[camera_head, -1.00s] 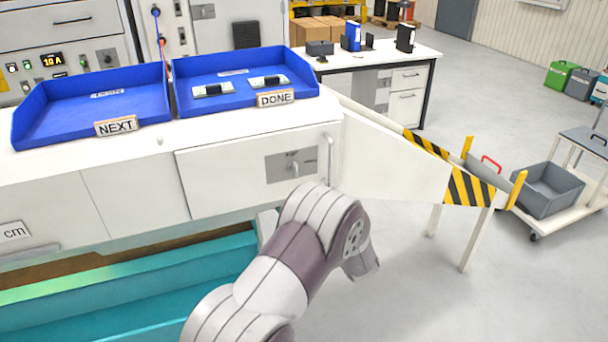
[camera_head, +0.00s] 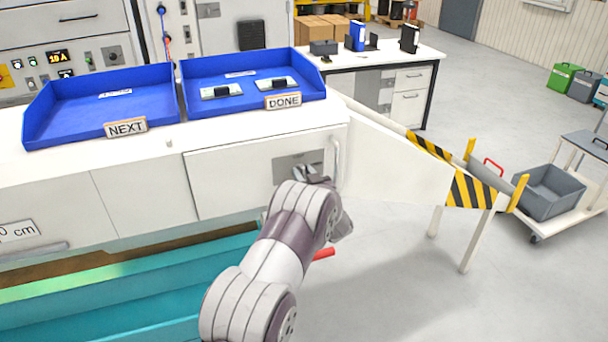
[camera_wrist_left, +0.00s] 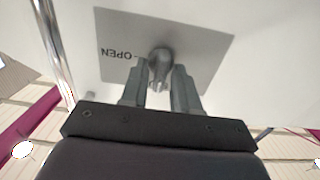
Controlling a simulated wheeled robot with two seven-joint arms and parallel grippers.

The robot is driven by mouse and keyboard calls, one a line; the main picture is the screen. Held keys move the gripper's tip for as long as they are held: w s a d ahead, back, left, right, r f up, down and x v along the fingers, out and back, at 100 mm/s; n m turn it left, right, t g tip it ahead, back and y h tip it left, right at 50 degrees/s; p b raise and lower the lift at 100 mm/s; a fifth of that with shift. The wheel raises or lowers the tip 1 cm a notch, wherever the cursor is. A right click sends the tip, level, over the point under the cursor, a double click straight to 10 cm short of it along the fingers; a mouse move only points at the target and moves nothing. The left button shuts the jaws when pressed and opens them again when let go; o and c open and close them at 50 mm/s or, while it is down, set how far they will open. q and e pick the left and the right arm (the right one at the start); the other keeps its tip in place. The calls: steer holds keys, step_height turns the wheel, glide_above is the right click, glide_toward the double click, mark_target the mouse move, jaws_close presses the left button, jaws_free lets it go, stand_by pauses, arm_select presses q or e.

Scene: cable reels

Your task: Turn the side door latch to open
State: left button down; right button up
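The side door (camera_head: 230,172) is a white panel on the front of the bench and looks shut. Its grey latch plate (camera_head: 287,163) is partly hidden by my left arm in the head view. In the left wrist view the plate (camera_wrist_left: 205,45) carries the word OPEN, seen upside down, and a metal latch knob (camera_wrist_left: 160,62) at its middle. My left gripper (camera_wrist_left: 160,90) is open, with one finger on each side of the knob. I cannot tell whether the fingers touch it. My right gripper is not in view.
A vertical bar handle (camera_head: 336,160) stands at the door's right edge. Blue trays marked NEXT (camera_head: 100,108) and DONE (camera_head: 215,98) sit on the bench. A white chute (camera_head: 400,165) with striped edges runs right. A red object (camera_head: 324,253) shows beside my arm.

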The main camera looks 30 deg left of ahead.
arm_select(q)
steer(key=shift+m, duration=0.3)
steer(key=m+p, duration=0.1)
steer(key=m, duration=0.2)
steer(key=shift+m, duration=0.3)
steer(key=m+p, duration=0.2)
steer(key=m, duration=0.3)
steer(key=shift+w+d+m, duration=0.1)
steer(key=shift+m, duration=0.2)
steer(key=shift+f+m+p, duration=0.2)
steer(key=shift+m+p, duration=0.8)
steer(key=shift+m, duration=3.1)
steer(key=c, duration=1.2)
jaws_free()
steer(key=shift+o, duration=0.2)
